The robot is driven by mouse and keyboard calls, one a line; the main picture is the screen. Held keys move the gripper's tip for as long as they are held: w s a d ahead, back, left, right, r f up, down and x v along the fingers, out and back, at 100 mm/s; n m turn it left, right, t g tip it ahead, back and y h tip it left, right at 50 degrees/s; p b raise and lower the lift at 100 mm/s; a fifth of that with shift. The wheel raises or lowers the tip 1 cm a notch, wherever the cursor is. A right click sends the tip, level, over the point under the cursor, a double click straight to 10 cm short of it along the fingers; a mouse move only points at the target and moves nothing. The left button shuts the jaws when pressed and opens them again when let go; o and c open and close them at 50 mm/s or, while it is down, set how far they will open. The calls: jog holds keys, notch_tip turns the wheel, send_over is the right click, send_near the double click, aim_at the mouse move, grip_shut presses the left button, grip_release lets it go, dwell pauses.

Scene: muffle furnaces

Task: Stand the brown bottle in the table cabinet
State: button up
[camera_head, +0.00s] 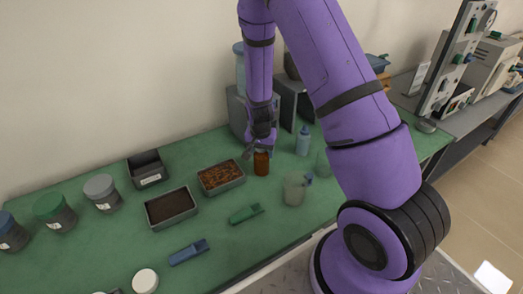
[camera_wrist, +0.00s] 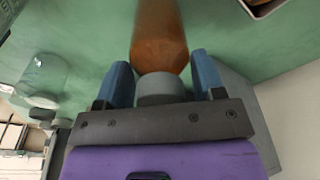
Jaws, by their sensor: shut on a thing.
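The brown bottle (camera_head: 261,164) is upright at the green table in the head view; I cannot tell whether its base touches the top. My gripper (camera_head: 261,147) points down over it. In the wrist view the bottle's brown body (camera_wrist: 160,38) and grey cap (camera_wrist: 160,89) lie between the two blue fingers of my gripper (camera_wrist: 163,76), which is shut on it. The grey table cabinet (camera_head: 237,112) stands against the wall just behind my gripper, with a dark panel or opening (camera_head: 291,101) on its right. My arm hides part of it, and its inside is not clear.
A blue-capped bottle (camera_head: 303,141) and a clear beaker (camera_head: 294,189) stand to the right of the brown bottle. A tray of brown pieces (camera_head: 221,177) is close on its left. A green scoop (camera_head: 246,214) lies in front. Several jars stand farther left.

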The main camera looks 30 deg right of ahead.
jog(key=shift+f, duration=0.1)
jog(key=o, duration=1.4)
